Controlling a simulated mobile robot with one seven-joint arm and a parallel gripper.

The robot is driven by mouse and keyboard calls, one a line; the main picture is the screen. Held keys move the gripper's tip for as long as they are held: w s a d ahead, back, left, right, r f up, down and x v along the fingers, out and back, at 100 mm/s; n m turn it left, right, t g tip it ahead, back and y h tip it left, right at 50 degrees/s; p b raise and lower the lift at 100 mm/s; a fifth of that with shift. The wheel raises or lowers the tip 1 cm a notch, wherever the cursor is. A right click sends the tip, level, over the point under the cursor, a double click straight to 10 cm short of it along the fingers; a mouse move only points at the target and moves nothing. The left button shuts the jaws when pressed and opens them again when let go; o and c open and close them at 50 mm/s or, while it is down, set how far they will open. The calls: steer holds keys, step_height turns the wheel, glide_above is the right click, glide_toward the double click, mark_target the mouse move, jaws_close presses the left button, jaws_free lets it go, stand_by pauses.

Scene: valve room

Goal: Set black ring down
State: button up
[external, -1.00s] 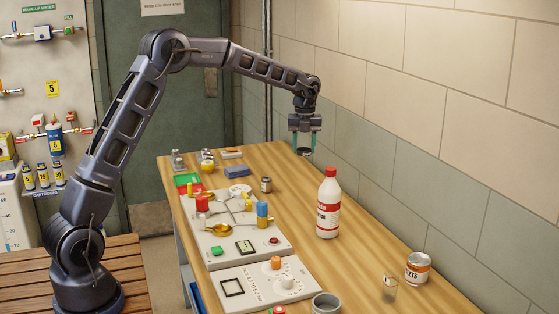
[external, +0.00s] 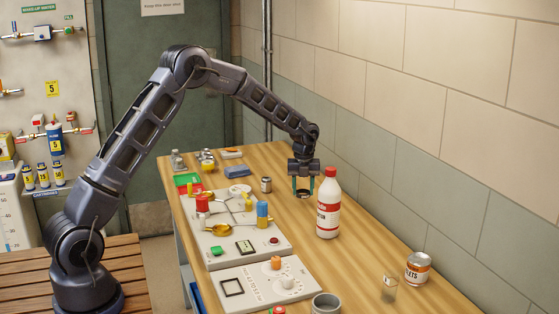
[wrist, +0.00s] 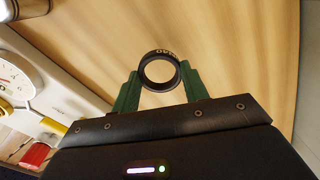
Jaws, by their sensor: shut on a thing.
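The black ring (wrist: 160,54) is between the two green fingers of my gripper (wrist: 160,76) in the wrist view, with pale lettering on its upper edge and wood showing through its hole. My gripper is shut on it. In the external view my gripper (external: 304,189) points down low over the wooden table (external: 345,262), just left of the white bottle with a red cap (external: 328,208). The ring is small there, at the fingertips. I cannot tell whether it touches the table.
A small can (external: 266,184) stands left of my gripper. A labelled can (external: 417,267), a clear glass (external: 390,288) and a grey cup (external: 326,304) stand nearer the front. Bare wood surrounds my gripper.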

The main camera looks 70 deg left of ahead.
mark_target(303, 207)
steer(key=shift+f, duration=2.1)
steer(key=shift+f, duration=0.15)
steer(key=o, duration=1)
steer(key=shift+o, duration=0.2)
step_height(303, 207, up, 12)
steer(key=shift+r, duration=0.25)
